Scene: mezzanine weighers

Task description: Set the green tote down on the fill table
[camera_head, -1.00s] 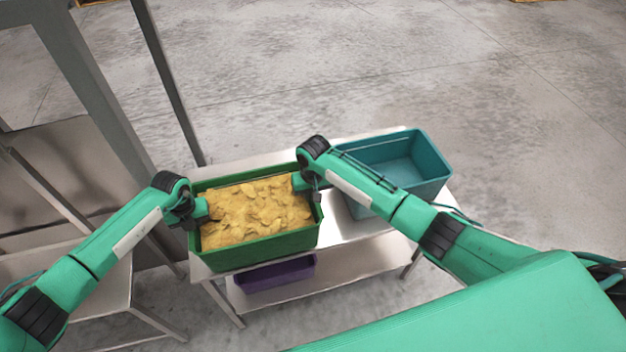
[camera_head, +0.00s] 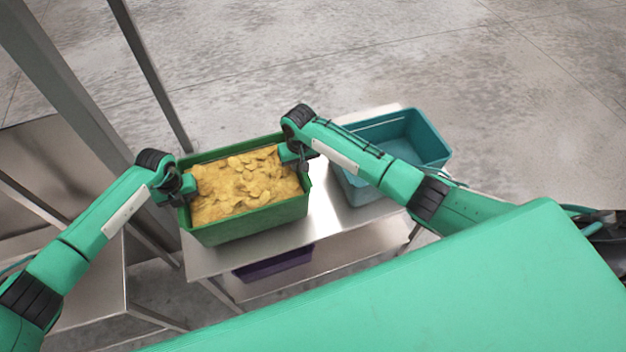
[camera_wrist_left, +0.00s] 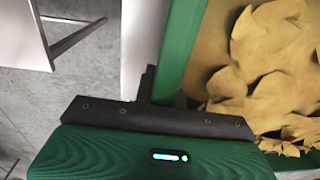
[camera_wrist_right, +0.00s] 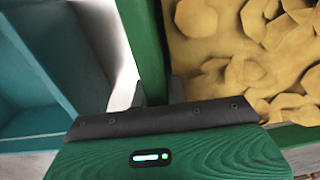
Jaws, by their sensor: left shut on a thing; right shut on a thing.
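The green tote (camera_head: 250,226), full of yellow chip-like pieces (camera_head: 245,188), is over the left part of a two-level steel table (camera_head: 325,222). I cannot tell whether its base touches the top. My left gripper (camera_head: 188,188) is shut on the tote's left wall, which also shows in the left wrist view (camera_wrist_left: 183,50). My right gripper (camera_head: 296,160) is shut on the right wall, which also shows in the right wrist view (camera_wrist_right: 146,45). The tote looks about level. The fingertips are partly hidden by the gripper bodies.
An empty teal tote (camera_head: 425,140) stands on the table's right end, with a gap of bare steel between the totes. A purple tote (camera_head: 272,264) is on the lower shelf. Grey posts (camera_head: 155,80) and another steel bench (camera_head: 85,305) are at the left.

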